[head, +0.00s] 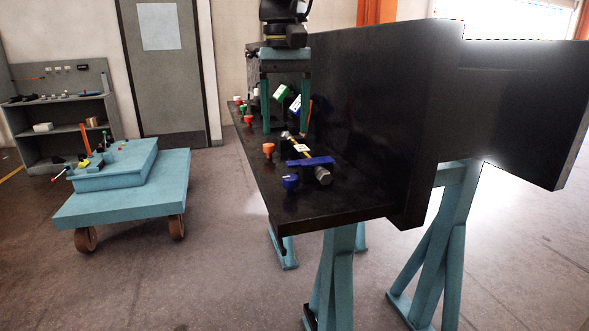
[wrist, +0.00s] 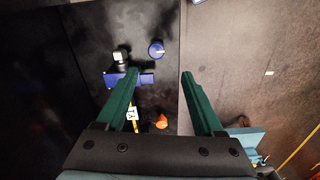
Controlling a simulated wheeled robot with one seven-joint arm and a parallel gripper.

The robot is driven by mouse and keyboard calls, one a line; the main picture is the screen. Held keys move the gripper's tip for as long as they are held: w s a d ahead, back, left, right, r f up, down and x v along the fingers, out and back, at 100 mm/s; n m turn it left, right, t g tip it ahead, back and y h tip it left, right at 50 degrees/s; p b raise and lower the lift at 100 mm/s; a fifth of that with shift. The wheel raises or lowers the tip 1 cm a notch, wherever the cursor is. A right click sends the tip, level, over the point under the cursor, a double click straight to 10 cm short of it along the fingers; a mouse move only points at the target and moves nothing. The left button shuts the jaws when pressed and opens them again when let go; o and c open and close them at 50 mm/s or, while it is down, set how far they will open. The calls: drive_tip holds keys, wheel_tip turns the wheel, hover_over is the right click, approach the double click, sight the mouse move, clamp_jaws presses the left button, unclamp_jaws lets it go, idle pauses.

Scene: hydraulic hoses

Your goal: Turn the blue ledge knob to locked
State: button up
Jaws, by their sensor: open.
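The blue ledge knob (head: 290,181) stands near the front end of the dark ledge, with a pale mark on its top. It also shows in the wrist view (wrist: 156,49) as a round blue cap with a light line, just beyond the fingertips. I cannot read whether it is at locked. My gripper (head: 286,131) points down over the ledge, farther along it than the blue knob. Its two green fingers are spread and empty, as the wrist view shows too (wrist: 160,73). The fingers are apart from the blue knob.
A blue bracket (head: 310,162) with a metal fitting (head: 323,176) sits close beside the knob. An orange knob (head: 268,149) and several red and green knobs line the ledge's outer edge. A tall black panel (head: 380,110) rises behind. A teal cart (head: 120,190) stands left.

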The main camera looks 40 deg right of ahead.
sight(290, 177)
drive_tip(key=f, duration=0.7)
drive_tip(key=f+p, duration=0.1)
drive_tip(key=f, duration=0.2)
drive_tip(key=shift+s+d+f, duration=0.25)
drive_tip(key=shift+s, duration=0.05)
clamp_jaws()
